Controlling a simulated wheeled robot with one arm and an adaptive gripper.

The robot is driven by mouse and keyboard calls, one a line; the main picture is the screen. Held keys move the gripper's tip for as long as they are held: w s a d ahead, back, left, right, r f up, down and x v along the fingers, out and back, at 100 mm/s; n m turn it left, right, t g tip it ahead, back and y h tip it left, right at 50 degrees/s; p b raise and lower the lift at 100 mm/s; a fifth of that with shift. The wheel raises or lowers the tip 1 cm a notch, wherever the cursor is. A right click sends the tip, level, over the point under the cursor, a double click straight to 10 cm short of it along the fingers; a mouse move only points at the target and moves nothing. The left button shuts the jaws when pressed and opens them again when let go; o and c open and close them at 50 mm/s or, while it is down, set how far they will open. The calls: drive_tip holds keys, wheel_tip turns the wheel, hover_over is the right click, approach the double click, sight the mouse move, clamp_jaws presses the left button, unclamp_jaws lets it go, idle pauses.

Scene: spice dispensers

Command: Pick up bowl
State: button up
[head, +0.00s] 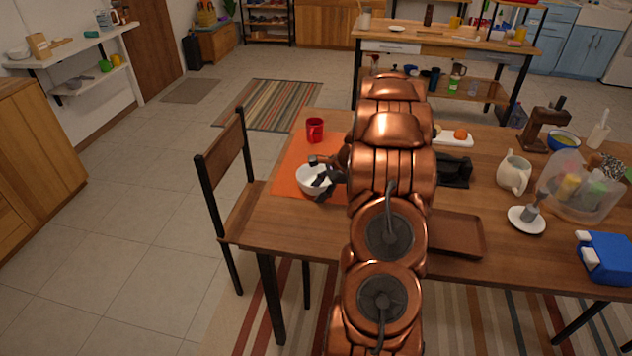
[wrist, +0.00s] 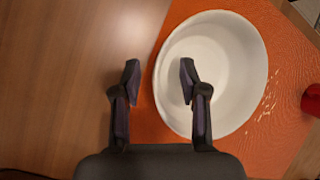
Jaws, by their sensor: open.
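A white bowl (wrist: 232,75) stands upright on the orange placemat (wrist: 285,60); it looks empty in the wrist view. It also shows in the head view (head: 311,178), at the left part of the wooden table. My gripper (wrist: 160,77) is open, its fingers apart. In the wrist view one finger is over the inside of the bowl and the other is outside its left edge, so the rim lies between them. I cannot tell whether either finger touches the bowl. In the head view my gripper (head: 322,172) is at the bowl and partly covers it.
A red mug (head: 315,130) stands behind the bowl on the placemat. My arm covers the middle of the table. A brown tray (head: 457,234), a cream pitcher (head: 513,174) and a clear container (head: 578,203) are to the right. A wooden chair (head: 226,160) stands at the left.

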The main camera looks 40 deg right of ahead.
clamp_jaws()
drive_tip(key=shift+r, duration=0.1)
idle(0.5)
